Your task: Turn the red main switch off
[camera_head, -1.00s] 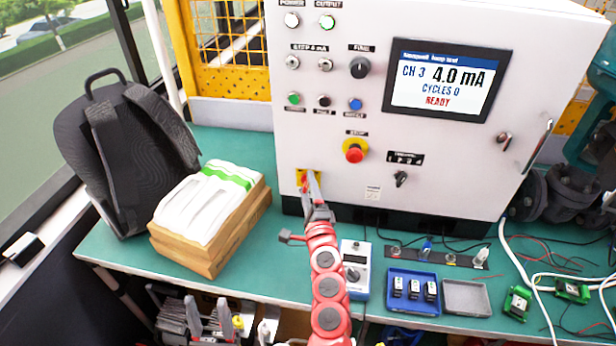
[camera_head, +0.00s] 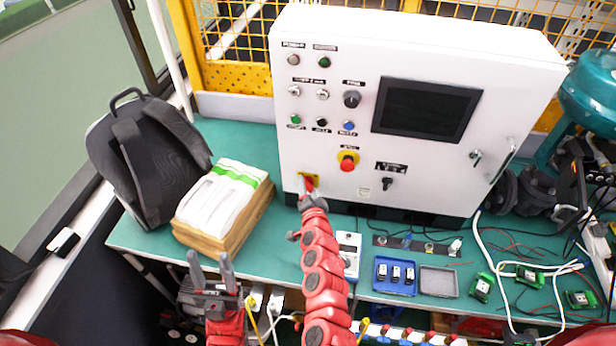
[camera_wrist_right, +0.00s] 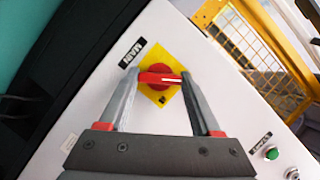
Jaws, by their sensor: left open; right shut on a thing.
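The red main switch (camera_wrist_right: 160,78) sits on a yellow plate (camera_wrist_right: 205,14) beside a "MAIN" label in the right wrist view. In the head view the yellow plate (camera_head: 302,178) is at the cabinet's lower left, partly hidden by my right gripper (camera_head: 311,190). My right gripper (camera_wrist_right: 170,80) is shut on the switch's red handle, with a finger at each end. The handle lies nearly level in the wrist picture. The cabinet screen (camera_head: 427,110) is dark and the lamps (camera_head: 325,62) at the top left look unlit. My left gripper (camera_head: 212,268) is open and empty, low in front of the bench.
The white cabinet (camera_head: 420,45) stands on the green bench (camera_head: 250,258). A red stop button (camera_head: 347,163) is right of the switch. A blue tray (camera_head: 397,262) and a meter (camera_head: 348,250) lie in front.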

